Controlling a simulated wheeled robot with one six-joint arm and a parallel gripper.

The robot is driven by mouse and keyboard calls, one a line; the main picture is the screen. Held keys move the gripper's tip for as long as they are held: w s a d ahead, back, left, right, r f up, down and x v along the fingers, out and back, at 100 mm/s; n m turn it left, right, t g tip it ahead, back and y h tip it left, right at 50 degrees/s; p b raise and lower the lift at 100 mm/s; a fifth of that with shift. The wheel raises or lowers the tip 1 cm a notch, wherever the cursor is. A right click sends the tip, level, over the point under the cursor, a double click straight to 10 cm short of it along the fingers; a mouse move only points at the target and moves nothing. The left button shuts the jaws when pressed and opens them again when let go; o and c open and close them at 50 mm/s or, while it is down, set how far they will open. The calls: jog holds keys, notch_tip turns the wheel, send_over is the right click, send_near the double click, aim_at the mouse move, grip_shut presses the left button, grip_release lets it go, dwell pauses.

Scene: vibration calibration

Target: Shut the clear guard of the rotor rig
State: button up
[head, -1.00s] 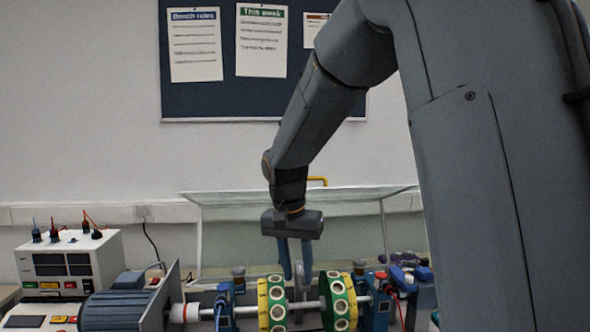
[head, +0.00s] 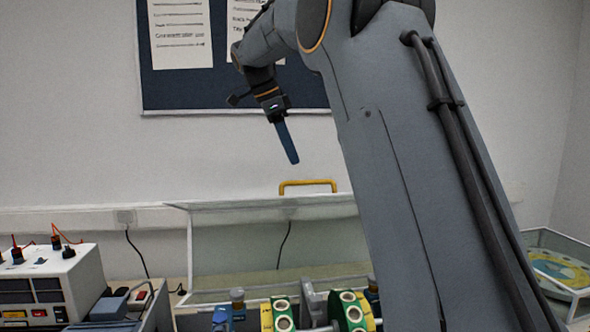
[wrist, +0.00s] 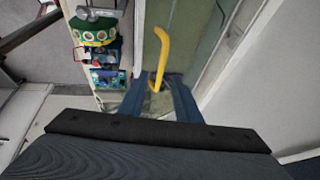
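The clear guard (head: 225,250) of the rotor rig stands raised behind the rotor, its yellow handle (head: 307,184) on the top edge. The rig's green-and-yellow rotor discs (head: 352,312) are uncovered at the bottom of the head view. My gripper (head: 291,160) is in the air above the handle, its blue fingers pointing down and overlapping there. In the wrist view my gripper (wrist: 160,95) has its two fingers apart, with nothing held. The yellow handle (wrist: 161,58) appears beyond and between them; the head view shows a gap to it.
A white control box (head: 55,280) with cables stands at the left. A noticeboard (head: 215,90) hangs on the back wall. A clear-sided case (head: 560,270) with a yellow-and-blue disc is at the right. The air around the handle is free.

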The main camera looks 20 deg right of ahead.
aim_at(300, 181)
jog(key=p+x, duration=0.1)
jog(key=x, duration=0.2)
jog(key=p+x, duration=0.1)
jog(key=x, duration=0.3)
jog(key=shift+w+d+f, duration=0.15)
jog(key=shift+w+f, duration=0.05)
jog(key=shift+c, duration=0.3)
grip_shut()
